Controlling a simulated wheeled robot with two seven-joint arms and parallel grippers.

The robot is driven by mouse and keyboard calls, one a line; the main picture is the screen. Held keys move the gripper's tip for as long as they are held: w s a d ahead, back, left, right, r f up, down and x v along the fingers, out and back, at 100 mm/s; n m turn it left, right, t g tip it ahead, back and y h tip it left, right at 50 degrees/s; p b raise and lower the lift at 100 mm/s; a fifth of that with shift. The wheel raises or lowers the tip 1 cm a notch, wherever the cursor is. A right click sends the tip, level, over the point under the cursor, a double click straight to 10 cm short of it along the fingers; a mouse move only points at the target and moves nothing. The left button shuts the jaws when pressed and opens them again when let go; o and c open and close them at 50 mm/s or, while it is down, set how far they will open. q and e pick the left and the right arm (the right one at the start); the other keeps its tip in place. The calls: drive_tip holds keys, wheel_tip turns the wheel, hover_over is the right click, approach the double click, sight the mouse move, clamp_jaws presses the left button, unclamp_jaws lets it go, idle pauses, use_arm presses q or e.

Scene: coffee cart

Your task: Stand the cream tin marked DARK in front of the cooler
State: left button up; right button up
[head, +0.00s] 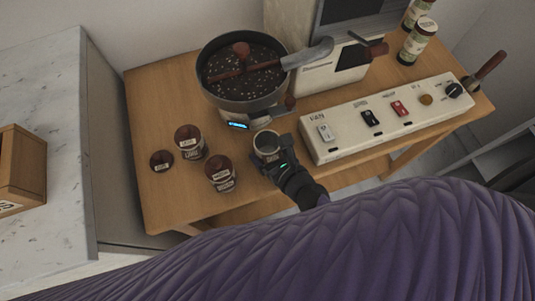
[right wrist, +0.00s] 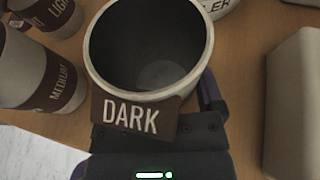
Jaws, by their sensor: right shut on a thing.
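The cream tin marked DARK (right wrist: 140,114) is open-topped and looks empty, with a brown label. In the head view the tin (head: 267,141) is close in front of the cooler (head: 238,112), a round pan of beans with a blue display. My right gripper (head: 277,163) is shut on the tin from the near side. The tin looks roughly upright; I cannot tell whether its base touches the table. Part of the cooler's lettering (right wrist: 222,5) shows beyond the tin in the wrist view. My left gripper is not in view.
Brown-lidded tins marked LIGHT (head: 189,142) and MEDIUM (head: 221,174) stand left of the held tin, with a small dark round piece (head: 161,160) beside them. A switch panel (head: 385,117) lies to the right. The wooden table's (head: 180,205) front left is clear.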

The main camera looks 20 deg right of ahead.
drive_tip(key=shift+f, duration=0.15)
drive_tip(key=o, duration=1.3)
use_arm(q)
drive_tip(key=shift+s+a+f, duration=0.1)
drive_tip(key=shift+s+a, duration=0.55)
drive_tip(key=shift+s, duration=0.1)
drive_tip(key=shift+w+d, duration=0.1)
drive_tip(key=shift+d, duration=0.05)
use_arm(e)
drive_tip(key=shift+r+p, duration=0.35)
drive_tip(key=shift+p, duration=0.05)
drive_tip(key=p+v, duration=0.1)
drive_tip(key=v, duration=0.4)
drive_tip(key=shift+f, duration=0.1)
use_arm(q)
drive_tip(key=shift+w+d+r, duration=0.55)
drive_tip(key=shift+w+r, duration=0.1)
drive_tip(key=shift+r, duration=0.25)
use_arm(e)
drive_tip(key=v, duration=0.7)
drive_tip(key=shift+f, duration=0.1)
